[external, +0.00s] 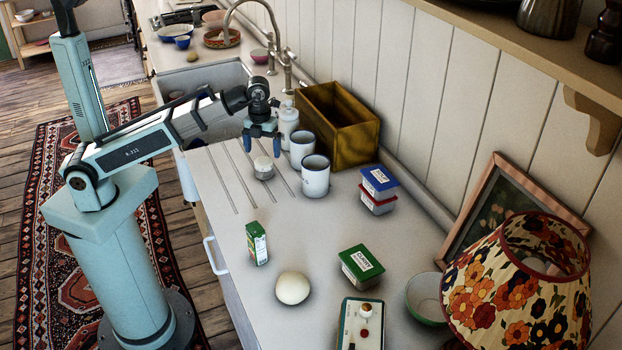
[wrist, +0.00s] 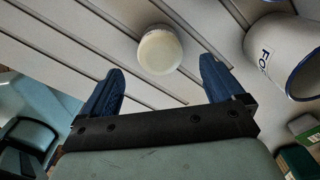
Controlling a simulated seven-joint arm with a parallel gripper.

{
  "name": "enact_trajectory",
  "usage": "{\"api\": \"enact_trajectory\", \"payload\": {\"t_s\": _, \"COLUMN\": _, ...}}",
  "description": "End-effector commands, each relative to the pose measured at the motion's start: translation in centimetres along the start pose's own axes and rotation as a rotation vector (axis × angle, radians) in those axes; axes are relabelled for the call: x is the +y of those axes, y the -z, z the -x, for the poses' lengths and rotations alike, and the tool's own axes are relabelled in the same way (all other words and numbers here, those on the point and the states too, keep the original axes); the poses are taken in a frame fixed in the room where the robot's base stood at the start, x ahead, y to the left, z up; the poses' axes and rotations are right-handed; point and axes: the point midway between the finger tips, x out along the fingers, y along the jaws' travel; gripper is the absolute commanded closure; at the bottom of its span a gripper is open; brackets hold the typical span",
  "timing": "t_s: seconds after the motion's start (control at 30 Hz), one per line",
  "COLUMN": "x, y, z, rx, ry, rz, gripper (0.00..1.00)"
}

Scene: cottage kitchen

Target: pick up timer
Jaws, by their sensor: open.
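The timer seems to be the small round white thing (external: 263,168) on the grooved part of the counter, beside two white mugs. In the wrist view its pale round top (wrist: 160,50) shows a little beyond the fingertips, between their lines. No dial marks can be read. My gripper (external: 262,145) is above it in the external view, pointing down, with its blue fingers apart and nothing between them. In the wrist view my gripper (wrist: 161,72) is open, one finger to each side of the timer's line, and I see no contact.
A mug with lettering (external: 315,178) stands close right of the timer, another mug (external: 302,147) behind it. A white bottle (external: 288,120) and a wooden box (external: 338,122) stand farther back. Counter left of the timer is clear.

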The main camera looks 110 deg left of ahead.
Motion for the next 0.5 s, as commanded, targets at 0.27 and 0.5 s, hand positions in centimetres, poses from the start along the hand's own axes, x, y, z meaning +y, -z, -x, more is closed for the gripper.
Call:
{"api": "enact_trajectory", "payload": {"t_s": 0.27, "x": 0.0, "y": 0.0, "z": -1.4, "rx": 0.001, "ry": -0.001, "rz": -0.002, "gripper": 0.05}}
{"api": "enact_trajectory", "payload": {"t_s": 0.5, "x": 0.1, "y": 0.1, "z": -3.7, "rx": 0.001, "ry": -0.002, "rz": -0.001, "gripper": 0.05}}
